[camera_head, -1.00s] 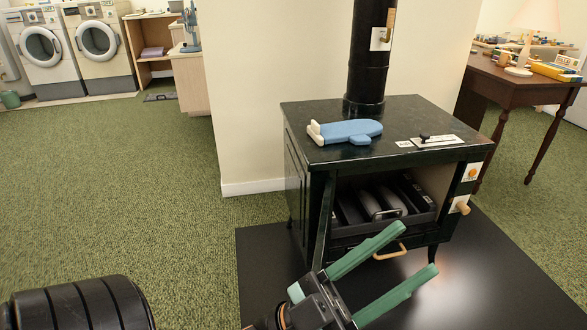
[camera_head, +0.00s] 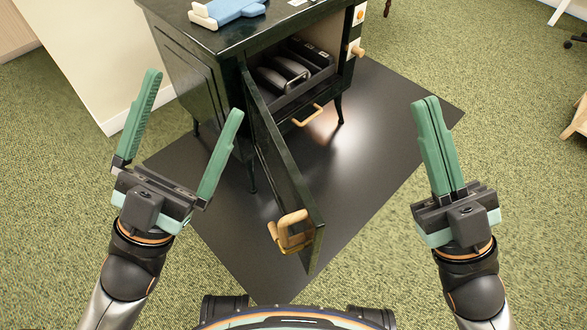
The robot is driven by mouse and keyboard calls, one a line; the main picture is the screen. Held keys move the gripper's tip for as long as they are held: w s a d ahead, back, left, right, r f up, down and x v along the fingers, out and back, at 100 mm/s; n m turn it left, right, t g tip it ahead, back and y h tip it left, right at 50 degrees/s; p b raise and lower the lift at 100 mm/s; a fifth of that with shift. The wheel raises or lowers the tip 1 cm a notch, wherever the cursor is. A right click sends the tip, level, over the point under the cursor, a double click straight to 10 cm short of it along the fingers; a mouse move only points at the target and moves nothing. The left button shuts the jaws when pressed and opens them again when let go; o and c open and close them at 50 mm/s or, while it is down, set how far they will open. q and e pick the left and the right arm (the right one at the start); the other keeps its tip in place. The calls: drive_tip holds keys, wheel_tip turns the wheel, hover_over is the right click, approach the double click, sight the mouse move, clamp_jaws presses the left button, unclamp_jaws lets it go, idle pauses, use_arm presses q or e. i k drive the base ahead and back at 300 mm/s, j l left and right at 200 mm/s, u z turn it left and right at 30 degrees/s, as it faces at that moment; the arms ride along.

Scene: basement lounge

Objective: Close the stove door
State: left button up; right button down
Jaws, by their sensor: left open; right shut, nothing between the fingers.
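The dark stove (camera_head: 185,62) stands at the upper middle of the head view. Its door (camera_head: 278,160) is hinged at the left of the opening and swung wide open towards me. A wooden handle (camera_head: 290,232) sits near the door's free end. The dark inside of the stove (camera_head: 300,65) shows through the opening. My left gripper (camera_head: 193,105) is open and empty, left of the door and apart from it in the picture. My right gripper (camera_head: 431,103) is shut and empty, well to the right of the door.
A black floor plate (camera_head: 385,110) lies under the stove, with green carpet (camera_head: 520,150) around it. A lower wooden handle (camera_head: 308,115) is below the opening. A blue mitt (camera_head: 235,10) lies on top. Floor between the door and my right gripper is clear.

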sight(306, 224)
drive_tip(key=j, duration=0.35)
drive_tip(key=k+j+z, duration=0.15)
drive_tip(key=j, duration=0.3)
drive_tip(key=k+j+z, duration=0.15)
drive_tip(key=k+j, duration=0.2)
drive_tip(key=k, duration=0.05)
